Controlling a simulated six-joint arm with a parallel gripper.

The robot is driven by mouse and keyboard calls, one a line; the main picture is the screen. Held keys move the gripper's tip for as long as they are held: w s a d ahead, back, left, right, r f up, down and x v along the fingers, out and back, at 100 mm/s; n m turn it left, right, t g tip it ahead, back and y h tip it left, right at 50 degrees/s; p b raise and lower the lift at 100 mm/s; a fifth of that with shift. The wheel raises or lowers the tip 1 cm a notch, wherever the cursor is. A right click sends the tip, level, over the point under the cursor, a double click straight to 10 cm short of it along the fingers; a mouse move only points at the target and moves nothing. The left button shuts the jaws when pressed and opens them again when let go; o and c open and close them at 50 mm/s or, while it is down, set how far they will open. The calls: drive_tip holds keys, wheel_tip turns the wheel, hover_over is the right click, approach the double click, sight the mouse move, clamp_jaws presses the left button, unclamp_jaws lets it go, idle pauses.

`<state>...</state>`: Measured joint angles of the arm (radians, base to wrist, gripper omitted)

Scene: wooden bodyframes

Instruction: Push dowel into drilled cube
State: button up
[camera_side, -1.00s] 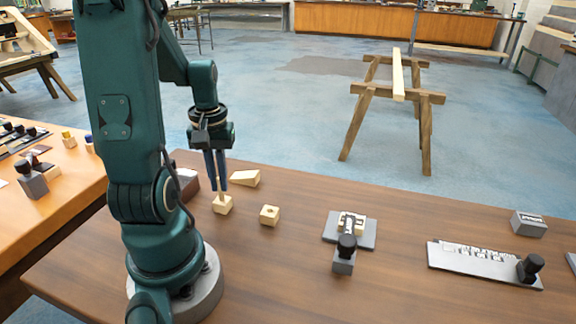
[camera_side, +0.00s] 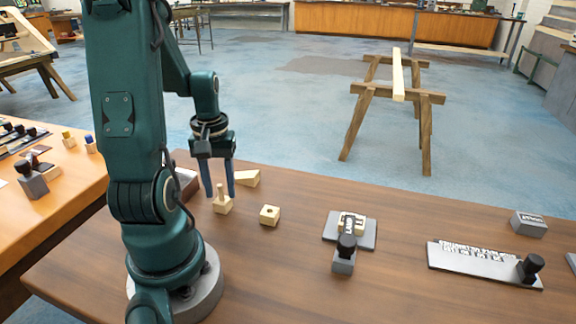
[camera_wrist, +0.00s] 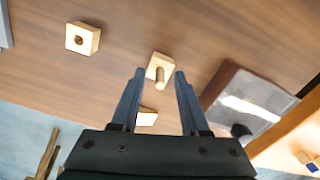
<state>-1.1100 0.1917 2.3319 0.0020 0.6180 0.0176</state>
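A wooden dowel (camera_side: 221,192) stands upright in a wooden cube (camera_side: 222,206) on the brown table. The same dowel (camera_wrist: 160,77) and cube (camera_wrist: 160,62) show in the wrist view, just ahead of my fingertips. A second wooden cube (camera_side: 270,215) with a drilled hole in its top stands to the right, apart from the first; it also shows in the wrist view (camera_wrist: 82,38). My gripper (camera_side: 219,196) is open, its two blue fingers apart on either side of the dowel.
A wooden wedge (camera_side: 247,178) lies behind the dowel. A grey plate with a stamp (camera_side: 346,243) and a long grey engraved plate (camera_side: 475,262) lie to the right. The table between the drilled cube and the grey plate is clear.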

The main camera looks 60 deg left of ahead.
sight(220, 185)
drive_tip(key=shift+r, duration=2.6)
drive_tip(key=w+d+r+m+t, duration=0.1)
drive_tip(key=d+r+m+t, duration=0.1)
drive_tip(key=d+m, duration=0.4)
drive_tip(key=w+d+r+m+t, duration=0.2)
drive_tip(key=d+r+m, duration=0.3)
drive_tip(key=d, duration=0.9)
drive_tip(key=shift+w+m+t, duration=0.2)
drive_tip(key=shift+m+t, duration=0.5)
drive_tip(key=shift+t, duration=0.1)
